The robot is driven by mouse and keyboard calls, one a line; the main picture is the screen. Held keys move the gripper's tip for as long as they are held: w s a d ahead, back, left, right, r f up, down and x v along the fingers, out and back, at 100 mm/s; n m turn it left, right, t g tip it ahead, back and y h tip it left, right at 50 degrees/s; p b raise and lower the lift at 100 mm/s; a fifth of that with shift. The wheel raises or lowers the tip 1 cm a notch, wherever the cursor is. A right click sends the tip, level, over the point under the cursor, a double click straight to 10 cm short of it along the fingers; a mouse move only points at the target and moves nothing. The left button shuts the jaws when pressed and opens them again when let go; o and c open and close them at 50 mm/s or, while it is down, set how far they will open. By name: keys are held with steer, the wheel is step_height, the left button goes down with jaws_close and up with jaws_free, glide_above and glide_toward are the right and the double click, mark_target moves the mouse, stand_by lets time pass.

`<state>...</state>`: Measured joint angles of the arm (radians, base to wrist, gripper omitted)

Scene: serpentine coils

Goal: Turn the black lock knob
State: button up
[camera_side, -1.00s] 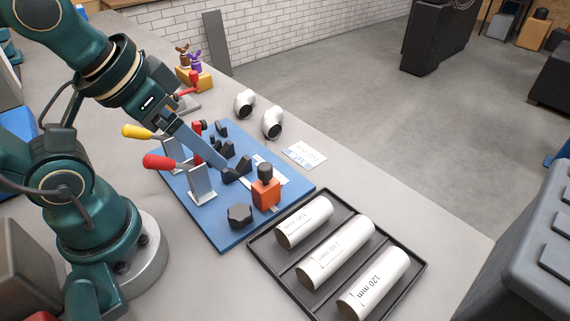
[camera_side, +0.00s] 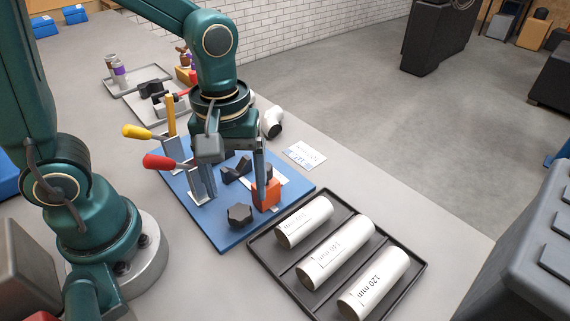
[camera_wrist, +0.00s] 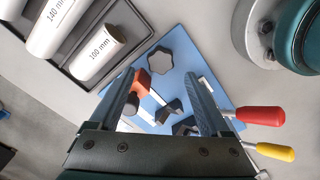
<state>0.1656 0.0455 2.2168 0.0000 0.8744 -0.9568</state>
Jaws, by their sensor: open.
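A black faceted knob (camera_side: 239,215) sits on the blue board (camera_side: 222,238) near its front edge; the wrist view shows it whole (camera_wrist: 160,60). An orange block (camera_side: 270,192) stands just behind and right of it; the black piece on its top is hidden now by a finger. My gripper (camera_side: 236,192) points down over the board, its fingers wide apart and nothing held. In the wrist view the knob lies beyond the gap between the fingertips (camera_wrist: 160,80). One finger overlaps the orange block (camera_wrist: 140,82); I cannot tell whether they touch.
Clamps with a red handle (camera_side: 160,162) and a yellow handle (camera_side: 137,132) stand at the board's left. Black V-shaped blocks (camera_side: 237,170) lie mid-board. A black tray (camera_side: 262,262) with white tubes is at right. A white card (camera_side: 304,155) lies behind.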

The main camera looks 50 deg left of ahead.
mark_target(239, 211)
steer(key=shift+f, duration=2.55)
jaws_close()
